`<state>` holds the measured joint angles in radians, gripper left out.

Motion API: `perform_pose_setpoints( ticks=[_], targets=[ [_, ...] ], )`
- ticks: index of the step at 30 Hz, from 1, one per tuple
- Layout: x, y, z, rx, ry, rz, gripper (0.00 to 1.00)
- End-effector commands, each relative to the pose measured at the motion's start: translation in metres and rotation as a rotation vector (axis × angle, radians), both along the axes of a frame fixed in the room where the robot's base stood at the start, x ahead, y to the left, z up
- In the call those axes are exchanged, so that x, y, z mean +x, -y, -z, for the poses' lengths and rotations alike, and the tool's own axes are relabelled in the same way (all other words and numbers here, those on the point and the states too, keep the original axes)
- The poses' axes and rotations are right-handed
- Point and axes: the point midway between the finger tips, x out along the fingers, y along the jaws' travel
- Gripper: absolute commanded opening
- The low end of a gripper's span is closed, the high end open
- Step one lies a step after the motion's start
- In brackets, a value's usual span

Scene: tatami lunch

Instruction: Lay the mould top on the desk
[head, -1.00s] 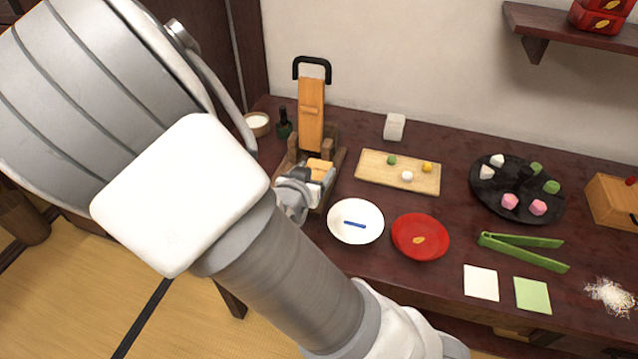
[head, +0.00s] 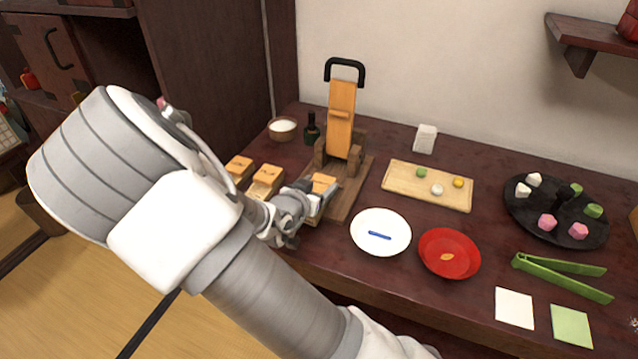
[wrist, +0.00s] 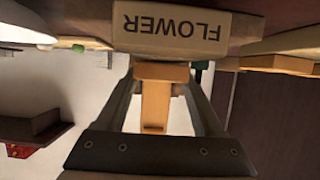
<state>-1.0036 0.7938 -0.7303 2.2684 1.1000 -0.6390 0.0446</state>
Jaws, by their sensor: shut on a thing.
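The mould top, a pale wooden block with an orange upper face (head: 323,182), is held by my gripper (head: 318,203) in front of the wooden press in the head view. In the wrist view my fingers close on the block (wrist: 172,40), whose side reads "FLOWER" upside down. The block appears to be at the left front edge of the press base (head: 352,197); whether it touches is unclear. The dark red-brown desk (head: 330,245) lies below and around. My arm hides part of the desk's left front.
The press's orange lever (head: 341,115) stands upright with a black handle. Orange-topped blocks (head: 267,174) stand left of my gripper. A white plate (head: 380,245) and red plate (head: 449,266) are to the right. A white-filled bowl (head: 282,129) and dark bottle (head: 311,130) are behind.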

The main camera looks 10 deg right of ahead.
Motion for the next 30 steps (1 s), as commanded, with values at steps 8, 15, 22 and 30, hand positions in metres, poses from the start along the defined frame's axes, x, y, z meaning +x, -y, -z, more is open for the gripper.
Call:
perform_pose_setpoints(
  ticks=[8,15,22,30],
  targets=[
    [0.0,0.0,0.004,0.0,0.0,0.0,0.78],
    [0.0,0.0,0.004,0.0,0.0,0.0,0.99],
    [0.0,0.0,0.005,0.0,0.0,0.0,0.99],
    [-0.027,-0.021,-0.014,0.0,-0.003,-0.004,0.99]
  ],
)
